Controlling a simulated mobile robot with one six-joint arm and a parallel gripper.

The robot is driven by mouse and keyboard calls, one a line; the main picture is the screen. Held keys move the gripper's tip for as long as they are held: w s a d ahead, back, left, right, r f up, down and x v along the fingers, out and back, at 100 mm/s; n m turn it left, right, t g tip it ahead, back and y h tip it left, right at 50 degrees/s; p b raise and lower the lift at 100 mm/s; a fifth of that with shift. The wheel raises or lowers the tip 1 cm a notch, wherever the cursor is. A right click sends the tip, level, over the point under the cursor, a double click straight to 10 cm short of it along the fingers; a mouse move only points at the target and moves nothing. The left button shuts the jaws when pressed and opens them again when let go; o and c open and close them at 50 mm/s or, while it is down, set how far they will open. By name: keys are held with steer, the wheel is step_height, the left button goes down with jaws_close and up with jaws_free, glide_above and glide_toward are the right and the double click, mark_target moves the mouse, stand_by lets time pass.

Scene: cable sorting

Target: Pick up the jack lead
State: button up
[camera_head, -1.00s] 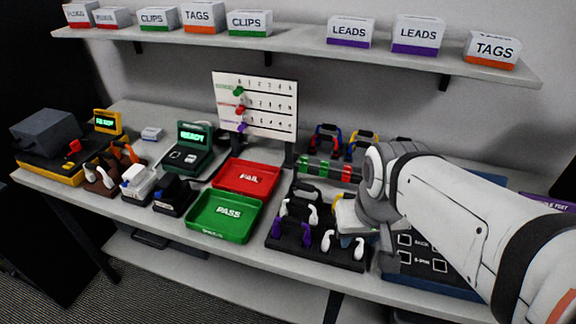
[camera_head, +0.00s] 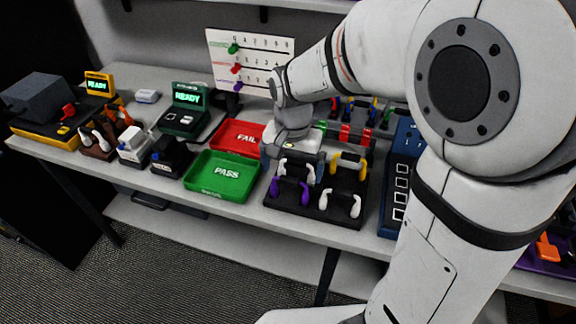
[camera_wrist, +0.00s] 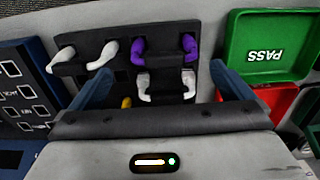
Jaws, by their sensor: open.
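The black lead rack (camera_head: 313,213) holds a purple lead (camera_head: 290,190), a white lead (camera_head: 297,168), another white lead (camera_head: 340,204) and a yellow lead (camera_head: 349,161). No readable label shows which is the jack lead. My gripper (camera_head: 294,160) is over the rack's back left part, around the first white lead in the picture. In the wrist view my gripper (camera_wrist: 163,90) has its two blue fingers wide apart, with nothing held. That white lead (camera_wrist: 165,87) shows between the fingers, beside the purple lead (camera_wrist: 165,48). The yellow lead (camera_wrist: 126,102) is mostly hidden by my gripper body.
A green PASS tray (camera_head: 222,176) and a red FAIL tray (camera_head: 238,137) stand left of the rack. A dark blue panel (camera_head: 393,185) stands close on its right. A pegboard sign (camera_head: 250,60) and colored cable holders (camera_head: 350,133) are behind. Little free room surrounds the rack.

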steer(key=f, duration=0.7)
steer(key=shift+a+f, duration=0.25)
steer(key=shift+f, duration=0.15)
steer(key=shift+c, duration=0.2)
steer(key=c, duration=0.7)
step_height(320, 180, up, 11)
steer(key=shift+f+p, duration=0.15)
steer(key=shift+p, duration=0.3)
steer(key=shift+r+p, duration=0.95)
steer(key=shift+r, duration=0.3)
